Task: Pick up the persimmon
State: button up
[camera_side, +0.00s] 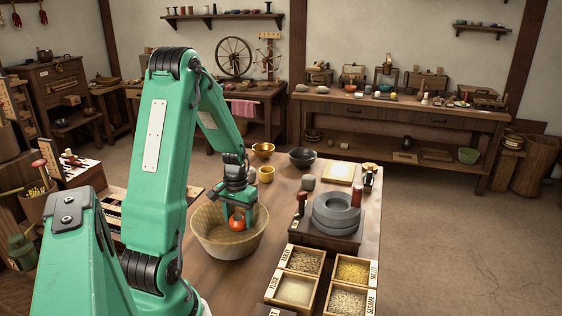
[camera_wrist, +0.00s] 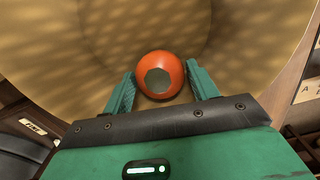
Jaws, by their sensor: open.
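The persimmon (camera_side: 237,221) is a round orange-red fruit at the woven basket (camera_side: 212,245) on the wooden table. In the wrist view the persimmon (camera_wrist: 160,65) has a grey-green patch facing the camera and shows against the tan inside of the basket (camera_wrist: 55,50). My gripper (camera_side: 237,217) reaches down into the basket's opening. In the wrist view its two green fingers (camera_wrist: 160,85) are open, one on each side of the persimmon. I cannot tell whether either finger touches it.
The basket wall surrounds my gripper. Right of it stand a grey stone quern (camera_side: 335,213) and a divided wooden grain box (camera_side: 325,280). Behind are a yellow cup (camera_side: 266,174), a brass bowl (camera_side: 263,150) and a dark bowl (camera_side: 303,157). Table between basket and quern is mostly clear.

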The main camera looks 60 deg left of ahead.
aim_at(239, 217)
jog(key=c, duration=0.8)
jog(key=shift+o, duration=0.2)
jog(key=shift+r, duration=0.2)
jog(key=shift+r, duration=0.5)
notch_tip(239, 217, up, 3)
jog(key=shift+w+d+r, duration=0.1)
jog(key=shift+d, duration=0.05)
jog(key=w+d+r, duration=0.1)
jog(key=d+r, duration=0.1)
jog(key=d, duration=0.1)
jog(key=w+d+r, duration=0.1)
jog(key=d+r, duration=0.1)
jog(key=d, duration=0.2)
jog(key=w+d+r, duration=0.1)
jog(key=d+r, duration=0.1)
jog(key=d, duration=0.2)
jog(key=shift+r, duration=0.25)
